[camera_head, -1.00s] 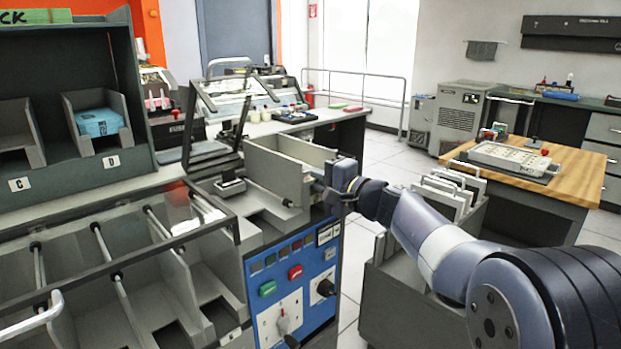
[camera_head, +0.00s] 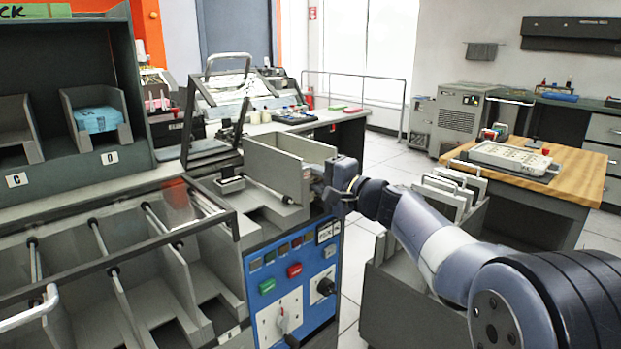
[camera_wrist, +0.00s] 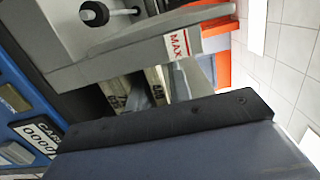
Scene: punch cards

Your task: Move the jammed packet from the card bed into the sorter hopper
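A grey hopper (camera_head: 262,160) stands on top of the machine with the blue control panel (camera_head: 295,285). In the wrist view, a grey wall with a red MAX label (camera_wrist: 180,45) shows, with two beige card edges (camera_wrist: 157,85) bearing dark print below it. I cannot tell whether these are the jammed packet. My gripper (camera_head: 322,183) is at the right end of the hopper, with its fingertips hidden. A dark part of my gripper fills the bottom of the wrist view. Whether it is open or shut does not show.
Grey sorter pockets with rods (camera_head: 100,240) lie at the front left. A light blue packet (camera_head: 97,119) sits in shelf bin D. A grey bin with upright dividers (camera_head: 455,190) stands right of the machine, beneath my arm. A wooden table (camera_head: 580,165) holds a pale tray.

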